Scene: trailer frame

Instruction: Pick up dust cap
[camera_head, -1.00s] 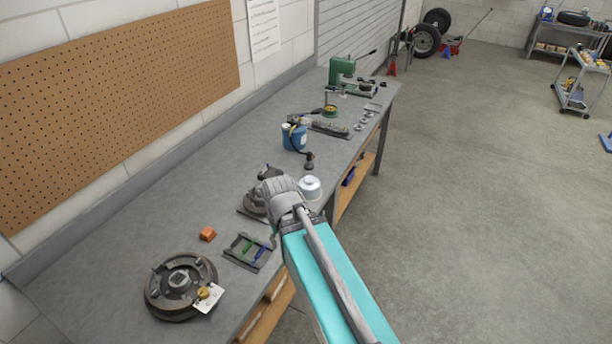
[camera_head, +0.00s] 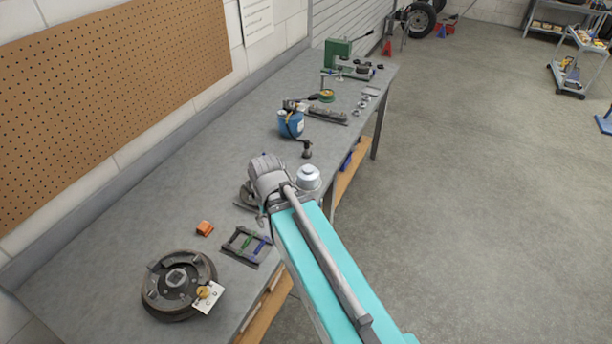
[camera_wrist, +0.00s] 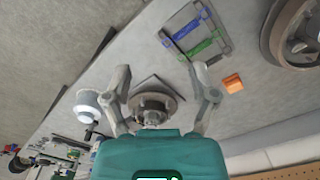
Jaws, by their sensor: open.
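My gripper (camera_wrist: 160,74) is open and empty in the wrist view, its two fingers spread over the bench. Between and beyond the fingers is a round metal hub (camera_wrist: 152,106) with a wide flange and a small raised centre. Its near side is hidden by my gripper body. I cannot tell for certain whether the raised centre is the dust cap. In the head view, my wrist covers most of this hub (camera_head: 246,194), and the fingers are hidden behind it.
A white container (camera_head: 308,178) stands close to the hub. A blue can (camera_head: 291,124) stands farther back. Bench surface left of the hub is clear.

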